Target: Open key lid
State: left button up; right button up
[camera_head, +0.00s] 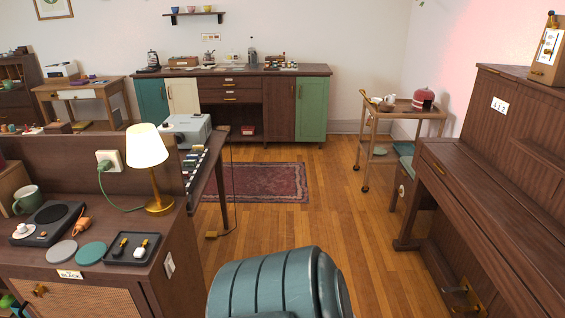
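A dark brown upright piano (520,125) stands along the right side, cut off by the right edge of the picture. Its long key lid (482,196) runs along the front below the upright panel. The lid looks shut, and no keys show. A small brass-coloured detail is at the lid's far end. Brass pedals (465,298) show low at the piano's base. Neither of my grippers is in view.
A teal ribbed rounded seat (270,285) stands close in front, left of the piano. A cabinet (130,262) with a lamp (150,160) is at left. A wooden trolley (398,112) stands beyond the piano. Bare floor (375,230) lies between the seat and piano.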

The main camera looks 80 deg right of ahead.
aim_at(535, 254)
jog(key=z, duration=4.2)
jog(key=i+j+z, duration=0.1)
jog(key=i+j, duration=0.15)
jog(key=i+j+z, duration=0.15)
jog(key=i+j, duration=0.15)
jog(key=i+j+z, duration=0.1)
jog(key=j, duration=0.35)
jog(key=i+j+z, duration=0.15)
jog(key=i+j, duration=0.2)
jog(key=i+j+z, duration=0.1)
jog(key=j, duration=0.35)
jog(key=i+j+z, duration=0.15)
jog(key=i+j, duration=0.15)
jog(key=j, duration=0.15)
jog(key=i+j+z, duration=0.1)
jog(key=j, duration=0.3)
jog(key=i+j+z, duration=0.15)
jog(key=j, duration=0.35)
jog(key=i+l, duration=0.05)
